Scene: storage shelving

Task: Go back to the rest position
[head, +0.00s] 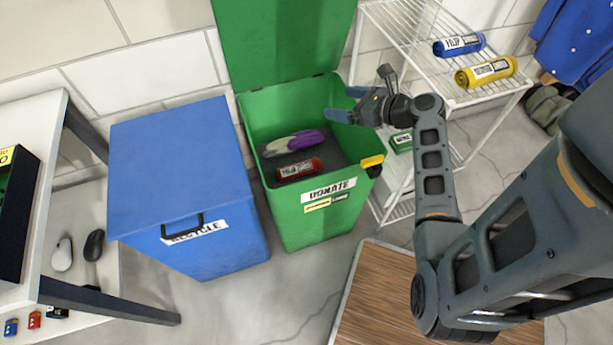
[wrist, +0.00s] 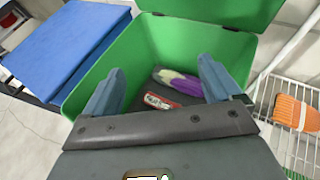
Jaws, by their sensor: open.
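My gripper (head: 347,104) is open and empty above the right part of the green bin (head: 321,231) labelled DONATE, whose lid stands up. In the wrist view the two blue fingers of my gripper (wrist: 160,90) are spread wide, with the bin's inside beyond them. In the bin lie a red labelled item (head: 299,169) and a purple and pale item (head: 293,144). Both also show between the fingers in the wrist view, apart from them: the red item (wrist: 157,101) and the purple item (wrist: 187,87).
A closed blue RECYCLE bin (head: 180,165) stands left of the green bin. A white wire rack (head: 405,40) with a blue roll (head: 459,45) and a yellow roll (head: 486,72) stands to the right. A white table (head: 35,125) is at the left. A wood-topped surface (head: 375,300) lies in front.

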